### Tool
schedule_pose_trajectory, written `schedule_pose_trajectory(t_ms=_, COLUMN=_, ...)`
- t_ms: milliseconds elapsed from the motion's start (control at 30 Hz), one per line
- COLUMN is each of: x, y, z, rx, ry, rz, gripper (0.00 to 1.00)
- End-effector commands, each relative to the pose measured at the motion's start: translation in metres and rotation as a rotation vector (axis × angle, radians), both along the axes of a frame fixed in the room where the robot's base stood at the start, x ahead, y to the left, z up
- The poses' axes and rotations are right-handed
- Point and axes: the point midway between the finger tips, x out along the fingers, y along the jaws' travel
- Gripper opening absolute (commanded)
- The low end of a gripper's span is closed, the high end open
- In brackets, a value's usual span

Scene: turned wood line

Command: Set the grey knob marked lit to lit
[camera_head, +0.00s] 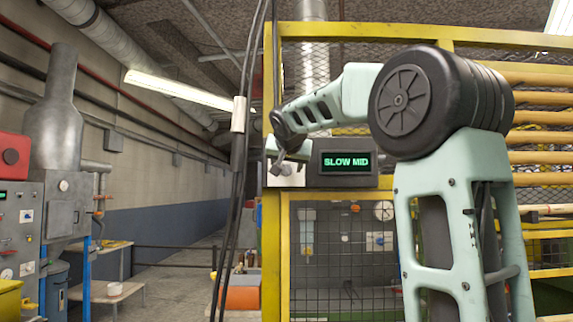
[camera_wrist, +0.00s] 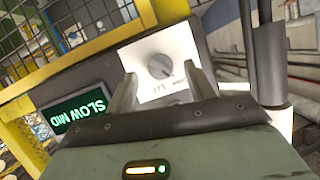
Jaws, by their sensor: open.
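The grey knob (camera_wrist: 160,66) is round and sits on a white plate (camera_wrist: 143,52) in the wrist view. Lettering that seems to read LIT, upside down, lies on the plate near it; other small lettering beside it is too small to read. Which setting the knob points to I cannot tell. My gripper (camera_wrist: 160,73) is open, one finger to each side of the knob in the picture, with no visible contact. In the head view my gripper (camera_head: 280,156) is in front of the white plate (camera_head: 297,178), and the knob there is too small to tell clearly.
A dark display box (camera_head: 347,162) reading SLOW MID adjoins the plate; its screen also shows in the wrist view (camera_wrist: 80,113). A yellow frame with wire mesh (camera_head: 340,250) stands around it. Dark cables (camera_head: 236,190) hang to the left.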

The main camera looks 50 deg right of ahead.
Motion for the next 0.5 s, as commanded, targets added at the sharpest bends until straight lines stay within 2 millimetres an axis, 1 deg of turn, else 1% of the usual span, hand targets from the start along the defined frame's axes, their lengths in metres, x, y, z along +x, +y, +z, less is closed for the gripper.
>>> schedule_pose_trajectory(t_ms=100, x=0.010, y=-0.010, z=-0.004, rx=0.001, ry=0.001, rz=-0.001, gripper=0.54)
schedule_pose_trajectory(t_ms=200, x=0.014, y=-0.014, z=-0.007, rx=0.000, ry=0.000, rz=0.000, gripper=0.54)
schedule_pose_trajectory(t_ms=500, x=0.016, y=-0.017, z=-0.009, rx=-0.001, ry=-0.001, rz=0.001, gripper=0.54)
